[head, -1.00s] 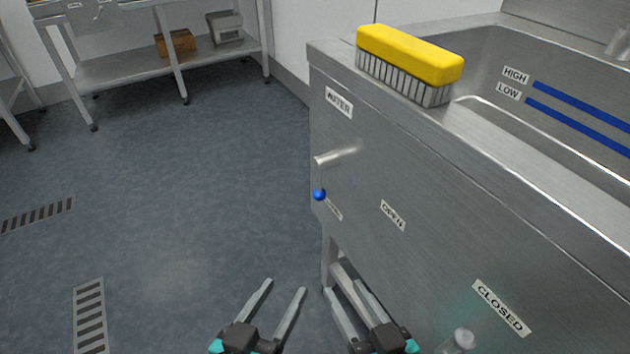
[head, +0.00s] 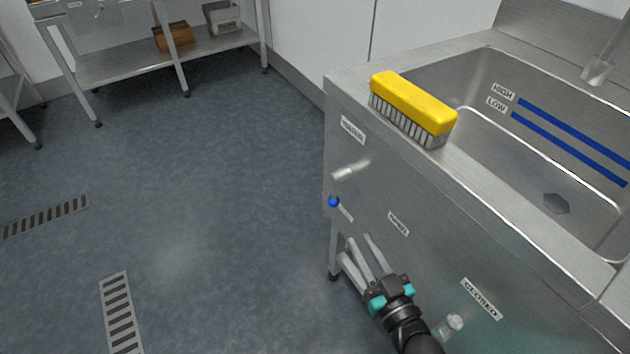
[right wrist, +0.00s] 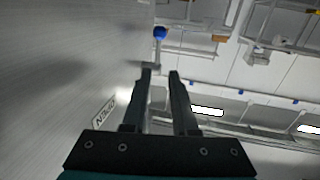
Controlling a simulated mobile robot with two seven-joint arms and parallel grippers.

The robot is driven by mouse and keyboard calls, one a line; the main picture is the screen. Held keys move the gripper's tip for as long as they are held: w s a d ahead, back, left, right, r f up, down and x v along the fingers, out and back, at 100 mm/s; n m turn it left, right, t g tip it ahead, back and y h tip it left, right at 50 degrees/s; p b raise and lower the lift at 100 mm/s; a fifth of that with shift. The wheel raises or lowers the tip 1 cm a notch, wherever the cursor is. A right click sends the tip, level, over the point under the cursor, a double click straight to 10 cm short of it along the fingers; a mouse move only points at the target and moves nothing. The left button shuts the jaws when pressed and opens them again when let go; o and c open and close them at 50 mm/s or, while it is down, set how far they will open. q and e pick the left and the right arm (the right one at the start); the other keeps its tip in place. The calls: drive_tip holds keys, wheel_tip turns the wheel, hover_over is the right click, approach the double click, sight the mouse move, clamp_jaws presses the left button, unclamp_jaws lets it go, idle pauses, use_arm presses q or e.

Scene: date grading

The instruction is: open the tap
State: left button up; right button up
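A blue ball knob (head: 333,201) sits just below the stub; the knob also shows in the right wrist view (right wrist: 160,33), beyond the fingertips. An OPEN label (head: 398,223) is right of the knob, and a CLOSED label (head: 481,299) is lower right. My right gripper (head: 360,239) is open and empty, below and right of the knob, not touching it. My left gripper is out of view.
A yellow brush (head: 413,105) lies on the sink's rim. The basin shows a drain (head: 556,203) and a spout (head: 597,72) above it. A second metal stub (head: 451,326) sticks out low on the panel. The floor to the left is free.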

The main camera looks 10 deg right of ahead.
sight(335, 195)
drive_tip(key=w+b, duration=0.1)
drive_tip(key=w, duration=0.3)
drive_tip(key=w+a+b, duration=0.1)
drive_tip(key=w+b, duration=0.1)
drive_tip(key=w, duration=0.3)
drive_tip(key=w+b, duration=0.1)
drive_tip(key=w, duration=0.3)
drive_tip(key=shift+w+a+f+b, duration=0.1)
drive_tip(key=shift+w+a+b, duration=0.1)
drive_tip(key=shift+a+b, duration=0.2)
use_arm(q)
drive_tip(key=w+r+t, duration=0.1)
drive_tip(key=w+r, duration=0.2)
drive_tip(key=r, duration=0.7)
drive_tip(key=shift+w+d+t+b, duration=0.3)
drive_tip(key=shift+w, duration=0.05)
use_arm(e)
drive_tip(key=shift+w+a, duration=0.1)
drive_tip(key=shift+w, duration=0.8)
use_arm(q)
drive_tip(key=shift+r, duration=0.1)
use_arm(e)
clamp_jaws()
